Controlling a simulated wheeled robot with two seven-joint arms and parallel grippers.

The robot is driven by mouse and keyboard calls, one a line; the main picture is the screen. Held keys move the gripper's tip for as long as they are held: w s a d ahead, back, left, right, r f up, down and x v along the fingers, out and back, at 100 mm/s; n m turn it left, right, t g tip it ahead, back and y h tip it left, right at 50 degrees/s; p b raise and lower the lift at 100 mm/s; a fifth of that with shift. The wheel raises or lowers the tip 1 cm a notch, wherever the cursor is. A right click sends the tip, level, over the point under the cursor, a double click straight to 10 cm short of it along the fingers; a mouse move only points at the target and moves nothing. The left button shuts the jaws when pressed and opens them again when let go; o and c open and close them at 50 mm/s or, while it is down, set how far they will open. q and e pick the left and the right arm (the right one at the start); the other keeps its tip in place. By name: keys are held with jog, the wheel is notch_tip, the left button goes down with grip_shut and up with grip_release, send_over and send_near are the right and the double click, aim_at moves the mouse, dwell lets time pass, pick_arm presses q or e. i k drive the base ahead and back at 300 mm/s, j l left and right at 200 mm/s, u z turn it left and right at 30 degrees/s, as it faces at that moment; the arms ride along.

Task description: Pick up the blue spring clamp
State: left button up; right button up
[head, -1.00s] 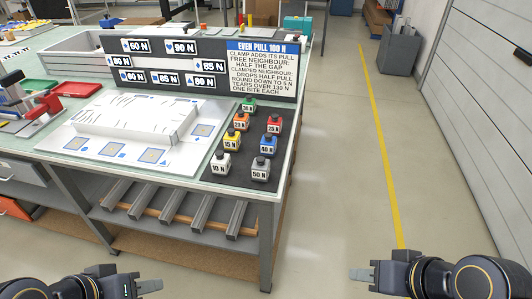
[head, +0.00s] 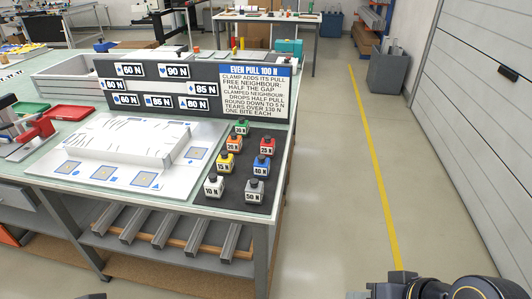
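The blue spring clamp (head: 261,166), labelled 40 N, stands on a dark mat (head: 237,203) at the right end of the workbench. It is in the right column, between the red clamp (head: 266,147) behind it and the grey 50 N clamp (head: 253,192) in front. My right gripper (head: 358,295) shows only a fingertip at the bottom edge, well apart from the bench; its opening cannot be told. My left gripper's fingers are below the picture; only a dark sliver of that arm shows at the lower left.
Green, orange, yellow and white clamps share the mat. A white slotted block (head: 130,142) on a pale plate (head: 200,150) lies to the left. A dark sign board (head: 205,70) stands behind. The floor right of the bench is clear up to the grey bin (head: 388,74).

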aim_at(261, 170)
jog(key=i+j, duration=0.4)
jog(key=i, duration=0.15)
jog(key=i+j, duration=0.4)
jog(key=i, duration=0.15)
